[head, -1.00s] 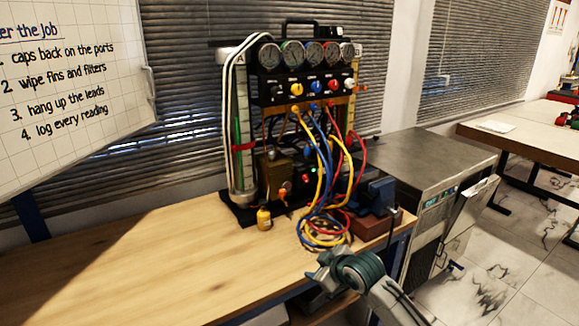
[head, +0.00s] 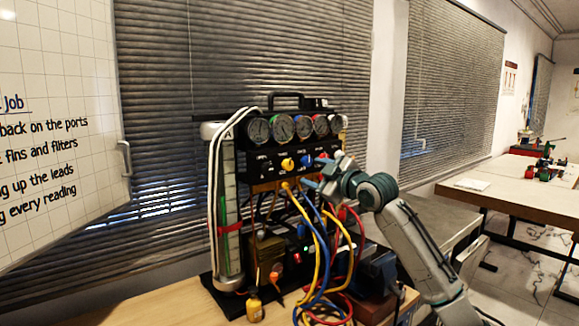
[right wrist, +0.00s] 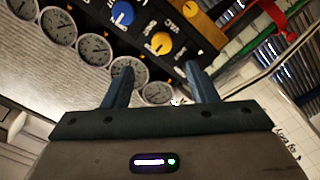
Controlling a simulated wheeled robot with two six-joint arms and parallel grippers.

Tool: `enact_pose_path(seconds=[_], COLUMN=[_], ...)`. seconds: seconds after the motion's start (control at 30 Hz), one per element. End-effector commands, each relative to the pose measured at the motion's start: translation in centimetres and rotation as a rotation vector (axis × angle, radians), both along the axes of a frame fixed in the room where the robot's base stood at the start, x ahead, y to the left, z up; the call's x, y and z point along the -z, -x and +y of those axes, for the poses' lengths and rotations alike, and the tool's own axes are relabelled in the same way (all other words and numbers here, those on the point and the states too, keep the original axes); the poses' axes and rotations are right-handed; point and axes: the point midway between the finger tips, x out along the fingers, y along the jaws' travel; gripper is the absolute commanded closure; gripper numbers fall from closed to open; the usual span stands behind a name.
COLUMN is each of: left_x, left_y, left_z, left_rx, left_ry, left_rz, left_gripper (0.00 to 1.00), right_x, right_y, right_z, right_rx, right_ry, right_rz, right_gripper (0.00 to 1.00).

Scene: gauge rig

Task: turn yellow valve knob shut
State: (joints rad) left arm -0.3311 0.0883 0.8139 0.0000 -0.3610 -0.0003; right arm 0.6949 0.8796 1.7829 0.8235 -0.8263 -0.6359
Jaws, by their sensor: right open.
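The yellow valve knob (head: 287,164) is on the black front panel of the gauge rig, under the row of gauges. It also shows in the right wrist view (right wrist: 161,42), with a blue knob (right wrist: 122,12) beside it. I cannot tell its exact turn. My right gripper (head: 312,182) is in front of the panel, to the right of and a little below the yellow knob in the head view. Its two fingers are apart (right wrist: 158,75), and the yellow knob shows beyond and between them, not gripped. My left gripper is out of view.
Yellow, blue and red hoses (head: 322,260) hang below the panel, close under my right gripper. Several gauges (head: 303,126) line the top of the rig. A small yellow bottle (head: 255,309) stands at its front left. The bench (head: 165,305) at left is clear.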

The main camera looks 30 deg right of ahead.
Motion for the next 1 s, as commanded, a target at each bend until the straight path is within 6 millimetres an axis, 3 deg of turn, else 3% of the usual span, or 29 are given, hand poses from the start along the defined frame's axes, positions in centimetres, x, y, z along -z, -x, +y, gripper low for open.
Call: enact_pose_path(seconds=[0.03,0.17,0.4,0.6,1.0], left_x=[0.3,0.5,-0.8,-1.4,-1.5], left_y=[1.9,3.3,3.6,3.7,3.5], left_z=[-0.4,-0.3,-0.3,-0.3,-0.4], left_rx=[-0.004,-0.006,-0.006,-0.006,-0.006], left_ry=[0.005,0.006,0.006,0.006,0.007], left_rz=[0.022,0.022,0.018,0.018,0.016], left_gripper=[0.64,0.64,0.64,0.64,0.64], right_x=[-0.2,-0.3,-0.3,-0.1,0.1], right_y=[-0.6,-2.3,-6.6,-9.1,-10.0], right_z=[0.1,0.4,0.7,0.8,0.9], right_rx=[-0.001,-0.003,-0.001,-0.001,-0.001], right_ry=[-0.005,-0.007,-0.007,-0.005,-0.002], right_rz=[-0.001,0.001,0.002,0.003,0.002], right_gripper=[0.48,0.48,0.48,0.48,0.48])
